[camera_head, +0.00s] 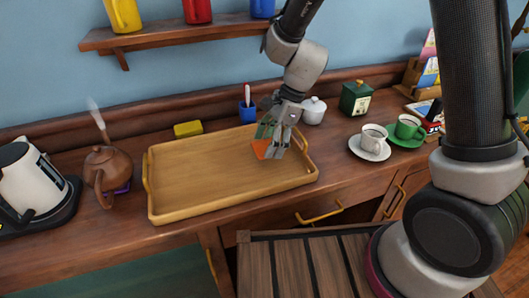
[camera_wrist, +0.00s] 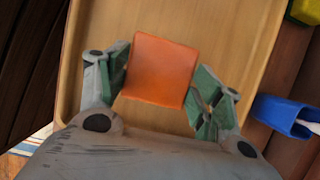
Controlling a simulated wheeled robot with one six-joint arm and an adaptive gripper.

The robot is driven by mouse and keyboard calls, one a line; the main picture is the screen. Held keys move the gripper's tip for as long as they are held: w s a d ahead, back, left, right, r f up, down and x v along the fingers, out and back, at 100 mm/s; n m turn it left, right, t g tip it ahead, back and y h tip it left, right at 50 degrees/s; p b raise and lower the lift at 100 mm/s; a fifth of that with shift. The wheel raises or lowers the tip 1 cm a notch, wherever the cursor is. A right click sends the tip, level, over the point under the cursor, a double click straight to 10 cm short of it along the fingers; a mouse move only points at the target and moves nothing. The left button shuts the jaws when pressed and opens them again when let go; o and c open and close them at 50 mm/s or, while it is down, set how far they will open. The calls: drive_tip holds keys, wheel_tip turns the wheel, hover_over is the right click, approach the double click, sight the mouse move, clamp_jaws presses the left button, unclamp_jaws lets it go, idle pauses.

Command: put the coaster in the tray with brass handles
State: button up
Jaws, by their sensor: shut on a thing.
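The coaster is an orange square (camera_wrist: 160,70), held between the green-padded fingers of my gripper (camera_wrist: 158,92) in the wrist view. In the head view the coaster (camera_head: 262,149) shows as an orange patch beside my gripper (camera_head: 275,142). My gripper is shut on it, over the right part of the wooden tray (camera_head: 190,205). The tray has a brass-coloured handle at its left end and another at its right end. The tray floor also shows behind the coaster in the wrist view (camera_wrist: 215,30). Whether the coaster touches the tray floor I cannot tell.
A blue cup (camera_head: 248,112) with a spoon, a yellow block (camera_head: 188,129) and a white lidded pot (camera_head: 314,110) stand behind the tray. A brown teapot (camera_head: 107,170) and white kettle (camera_head: 28,180) are left. White (camera_head: 373,140) and green (camera_head: 408,128) cups are right. The tray's left part is clear.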

drive_tip(key=shift+f, duration=1.8)
drive_tip(key=shift+f, duration=0.1)
drive_tip(key=o, duration=1)
drive_tip(key=shift+o, duration=0.2)
drive_tip(key=v, duration=1.1)
drive_tip(key=s+d+r+n+t+h, duration=0.1)
drive_tip(key=s+d+r+n, duration=0.15)
drive_tip(key=d+r, duration=0.3)
drive_tip(key=s+d+r+n+t, duration=0.1)
drive_tip(key=s+d+r+n, duration=0.1)
drive_tip(key=d+r+n, duration=0.4)
drive_tip(key=s+d+r+n+t+h, duration=0.3)
drive_tip(key=s+d+n, duration=0.3)
drive_tip(key=s+d, duration=0.7)
drive_tip(key=shift+d+r, duration=0.75)
drive_tip(key=shift+d, duration=0.4)
